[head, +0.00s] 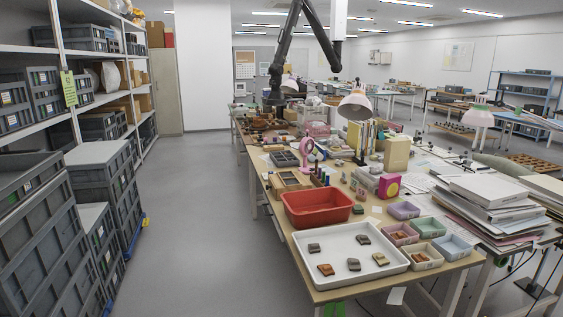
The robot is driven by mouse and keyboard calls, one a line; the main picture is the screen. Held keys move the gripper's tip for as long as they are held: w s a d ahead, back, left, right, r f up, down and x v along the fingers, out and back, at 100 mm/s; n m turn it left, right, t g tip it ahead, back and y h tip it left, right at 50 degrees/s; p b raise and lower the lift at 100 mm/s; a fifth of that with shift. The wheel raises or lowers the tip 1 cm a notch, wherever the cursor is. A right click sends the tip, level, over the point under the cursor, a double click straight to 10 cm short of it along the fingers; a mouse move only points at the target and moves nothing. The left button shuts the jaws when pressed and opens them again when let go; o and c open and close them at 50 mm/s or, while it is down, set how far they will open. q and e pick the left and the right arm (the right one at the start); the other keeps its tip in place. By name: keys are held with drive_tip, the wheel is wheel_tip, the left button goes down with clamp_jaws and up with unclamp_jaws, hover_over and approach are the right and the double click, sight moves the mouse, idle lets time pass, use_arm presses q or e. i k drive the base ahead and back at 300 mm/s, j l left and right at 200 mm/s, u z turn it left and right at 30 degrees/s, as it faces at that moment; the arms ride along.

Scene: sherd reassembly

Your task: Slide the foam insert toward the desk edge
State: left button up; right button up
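I cannot pick out the foam insert for certain at this size. A dark grey divided tray (285,159) lies on the long desk (310,270), near its left edge. A tan-framed shallow box (289,181) with a dark inside lies just in front of that tray. Either could hold or be the insert. Neither of my grippers shows in the head view, and nothing is seen touching these things.
A red tray (317,208) and a white tray (349,253) with several sherds fill the desk's near end. Small coloured bins (403,210) and stacked papers (498,205) lie to the right. Grey crates (100,170) and shelves stand left. The aisle floor (200,230) is clear.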

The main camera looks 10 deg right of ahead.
sight(280, 160)
drive_tip(key=i+u, duration=0.3)
drive_tip(key=i, duration=2.05)
